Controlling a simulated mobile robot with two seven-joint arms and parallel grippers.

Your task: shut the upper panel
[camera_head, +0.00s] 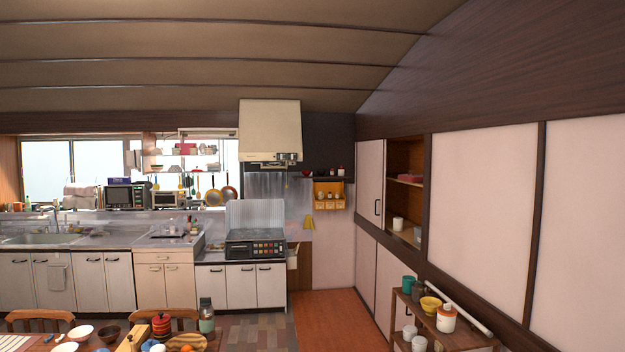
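Neither of my grippers shows in the head view. I cannot tell for sure which part is the upper panel. On the right wall, an upper white panel with a dark handle (370,182) stands beside an open shelf bay (405,158). Inside the bay are a small red item (411,178) and a white cup (398,224).
A wooden rack (455,334) with jars and bowls stands front right. A table with dishes is front left. The orange-brown floor (325,315) looks clear.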

